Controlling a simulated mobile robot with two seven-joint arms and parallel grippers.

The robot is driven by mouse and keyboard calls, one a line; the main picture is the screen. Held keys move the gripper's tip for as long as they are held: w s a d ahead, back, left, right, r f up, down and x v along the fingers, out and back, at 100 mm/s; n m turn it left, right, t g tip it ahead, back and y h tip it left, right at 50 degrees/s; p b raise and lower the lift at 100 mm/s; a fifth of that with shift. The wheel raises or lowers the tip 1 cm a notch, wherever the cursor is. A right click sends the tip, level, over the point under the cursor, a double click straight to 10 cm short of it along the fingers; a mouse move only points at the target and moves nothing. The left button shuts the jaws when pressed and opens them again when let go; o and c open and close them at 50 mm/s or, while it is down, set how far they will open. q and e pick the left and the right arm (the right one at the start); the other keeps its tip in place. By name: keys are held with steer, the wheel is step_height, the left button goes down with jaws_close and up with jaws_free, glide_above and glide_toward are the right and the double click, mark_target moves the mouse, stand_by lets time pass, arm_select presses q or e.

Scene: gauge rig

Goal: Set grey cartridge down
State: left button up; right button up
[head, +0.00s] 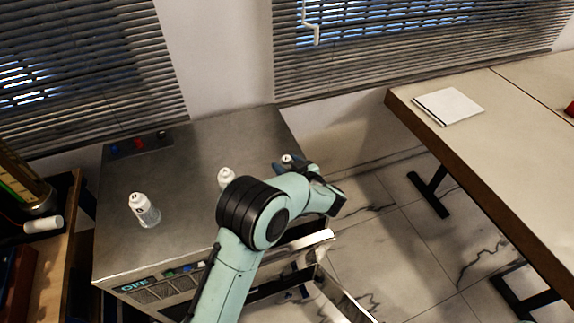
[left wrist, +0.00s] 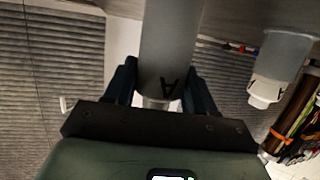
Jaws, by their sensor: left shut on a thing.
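My left gripper (head: 290,166) is over the right end of the metal-topped unit (head: 185,190). It is shut on the grey cartridge (left wrist: 172,45), a grey cylinder marked "A" that sits between the two fingers (left wrist: 162,88) in the left wrist view. In the head view only the white cap of the held cartridge (head: 287,158) shows; its body is hidden behind my gripper. I cannot tell whether its base touches the top. My right gripper is not in view.
A clear bottle with a white cap (head: 145,211) stands on the unit's left part. An open drawer (head: 310,250) juts from the unit's front. A table with a white pad (head: 449,106) is at right.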

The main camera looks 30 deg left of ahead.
arm_select(q)
steer(key=shift+f, duration=0.1)
steer(key=o, duration=1.2)
steer(key=shift+d+r, duration=0.15)
steer(key=shift+r, duration=0.1)
steer(key=v, duration=1.1)
steer(key=shift+s+d, duration=0.3)
